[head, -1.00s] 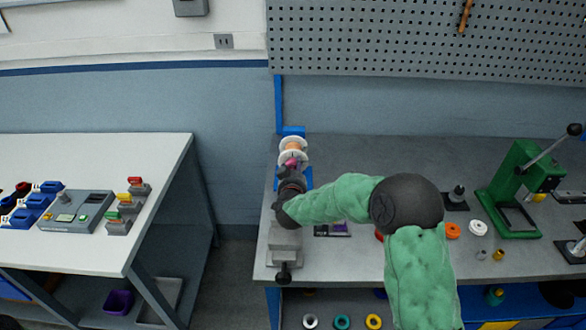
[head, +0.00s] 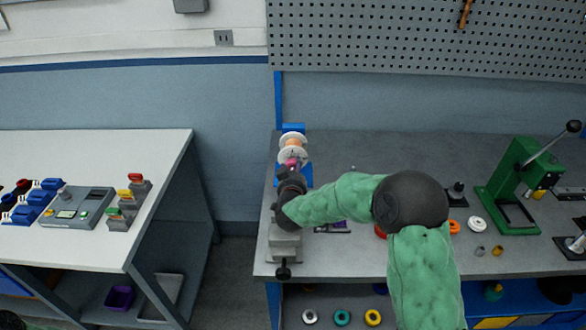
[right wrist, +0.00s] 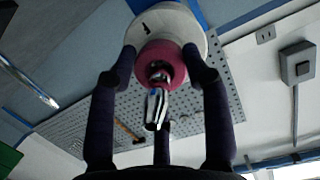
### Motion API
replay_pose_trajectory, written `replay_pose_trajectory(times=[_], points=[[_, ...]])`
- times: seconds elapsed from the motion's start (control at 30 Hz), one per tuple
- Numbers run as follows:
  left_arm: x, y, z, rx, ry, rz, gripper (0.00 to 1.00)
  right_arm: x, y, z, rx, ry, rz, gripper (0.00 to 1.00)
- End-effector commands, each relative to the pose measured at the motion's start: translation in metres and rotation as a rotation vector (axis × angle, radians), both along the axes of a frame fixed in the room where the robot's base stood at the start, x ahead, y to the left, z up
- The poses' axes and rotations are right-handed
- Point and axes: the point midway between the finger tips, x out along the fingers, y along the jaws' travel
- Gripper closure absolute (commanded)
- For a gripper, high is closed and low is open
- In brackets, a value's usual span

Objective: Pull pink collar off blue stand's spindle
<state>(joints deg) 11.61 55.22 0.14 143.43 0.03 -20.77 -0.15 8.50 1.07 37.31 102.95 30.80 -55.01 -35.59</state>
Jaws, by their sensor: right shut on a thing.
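The blue stand (head: 308,174) is at the left back of the right-hand bench, with a white spool (head: 292,142) on it. The pink collar (head: 294,163) is in front of the spool's near white flange. In the right wrist view, the collar (right wrist: 162,60) is around the metal spindle (right wrist: 156,105), whose tip sticks out toward the camera. My right gripper (head: 291,172) is shut on the collar; in the right wrist view its fingers (right wrist: 158,62) are on both sides of it. Part of the stand is hidden behind the gripper. My left gripper is not in view.
A grey vise-like block (head: 285,243) stands below the gripper near the bench's front edge. A green press (head: 515,190) stands at the right. The bench's back middle is clear.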

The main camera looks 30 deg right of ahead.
Motion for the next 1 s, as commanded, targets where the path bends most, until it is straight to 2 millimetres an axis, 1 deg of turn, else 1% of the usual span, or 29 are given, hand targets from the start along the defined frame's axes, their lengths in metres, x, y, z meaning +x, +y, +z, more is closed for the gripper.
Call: replay_pose_trajectory(times=[0.03, 1.0], points=[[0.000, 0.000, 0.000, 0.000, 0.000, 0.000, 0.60, -0.003, 0.005, -0.010, 0.008, 0.021, 0.008, 0.83], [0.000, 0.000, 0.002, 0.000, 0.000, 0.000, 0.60, -0.015, 0.012, -0.011, 0.007, 0.021, 0.007, 0.83]])
